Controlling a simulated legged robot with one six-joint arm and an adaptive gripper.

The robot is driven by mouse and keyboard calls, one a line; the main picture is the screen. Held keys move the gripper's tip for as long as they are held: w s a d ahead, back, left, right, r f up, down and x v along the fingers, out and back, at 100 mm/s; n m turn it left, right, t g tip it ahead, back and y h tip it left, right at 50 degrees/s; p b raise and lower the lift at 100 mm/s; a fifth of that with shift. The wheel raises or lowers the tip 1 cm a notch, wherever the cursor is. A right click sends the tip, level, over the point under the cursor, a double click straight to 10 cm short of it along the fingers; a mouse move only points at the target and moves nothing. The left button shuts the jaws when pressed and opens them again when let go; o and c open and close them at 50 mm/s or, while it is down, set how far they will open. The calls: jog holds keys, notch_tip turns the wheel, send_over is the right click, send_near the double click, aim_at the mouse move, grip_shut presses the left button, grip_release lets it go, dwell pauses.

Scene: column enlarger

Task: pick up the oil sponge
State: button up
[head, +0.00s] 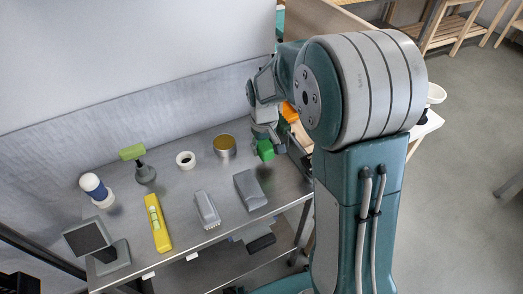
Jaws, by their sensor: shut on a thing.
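My gripper (265,138) is at the back right of the metal table and points down. It is shut on a small bright green block, the oil sponge by its look (265,150). The sponge hangs just below the fingers, above the tabletop, with a dark shadow under it. The fingers are small in this view, and part of the gripper is hidden behind my arm.
On the metal table (180,213) stand a brass-topped tin (225,146), a tape roll (186,160), a green-topped tool (133,153), a blue-and-white bottle (95,188), a yellow level (158,224), a brush (207,209) and a grey block (250,190). A wall rises behind.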

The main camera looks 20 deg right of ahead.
aim_at(267, 150)
jog(key=s+r, duration=0.1)
jog(key=r, duration=0.1)
jog(key=s+r, duration=0.1)
jog(key=s, duration=0.1)
jog(key=shift+r, duration=0.4)
jog(key=s+r, duration=0.4)
jog(key=s, duration=0.5)
jog(key=shift+s, duration=0.2)
jog(key=shift+r, duration=0.1)
jog(key=o, duration=0.4)
grip_shut()
